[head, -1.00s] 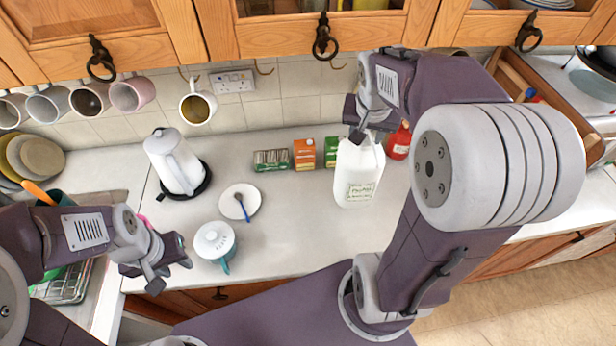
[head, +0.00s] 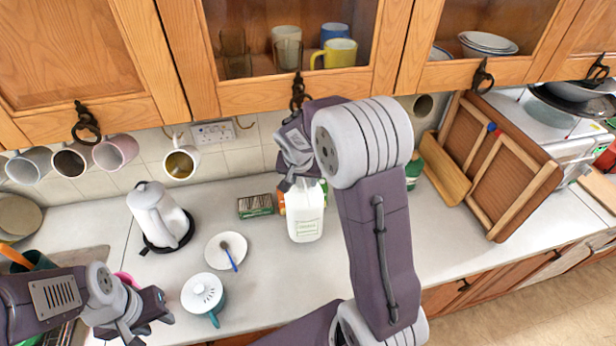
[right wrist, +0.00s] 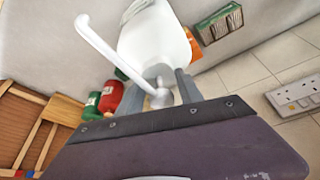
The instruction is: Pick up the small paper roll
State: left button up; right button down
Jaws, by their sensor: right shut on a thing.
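I cannot make out a small paper roll in either view. My right gripper (head: 298,182) is at the top of a white jug (head: 306,222) with a pale green label, by the cartons. In the right wrist view, the fingers (right wrist: 160,96) are shut around the jug's white round top piece, from which a thin white tube sticks out. The jug's body (right wrist: 155,45) shows beyond them. I cannot tell whether the jug touches the counter. My left gripper (head: 148,316) is at the lower left with its fingers apart, empty.
Mugs hang under the cupboards. A wooden rack (head: 495,170) stands at the right.

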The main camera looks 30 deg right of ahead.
aim_at(304, 189)
notch_tip(304, 189, down, 4)
jog(key=shift+w+d+r, duration=0.1)
jog(key=shift+r, duration=0.15)
jog(key=c, duration=0.7)
grip_release()
jog(key=shift+s+f, duration=0.1)
jog(key=shift+s, duration=0.2)
jog(key=shift+c, duration=0.2)
jog(key=shift+r, duration=0.35)
jog(key=v, duration=1.1)
jog(key=shift+r+b, duration=0.2)
jog(key=shift+b, duration=0.2)
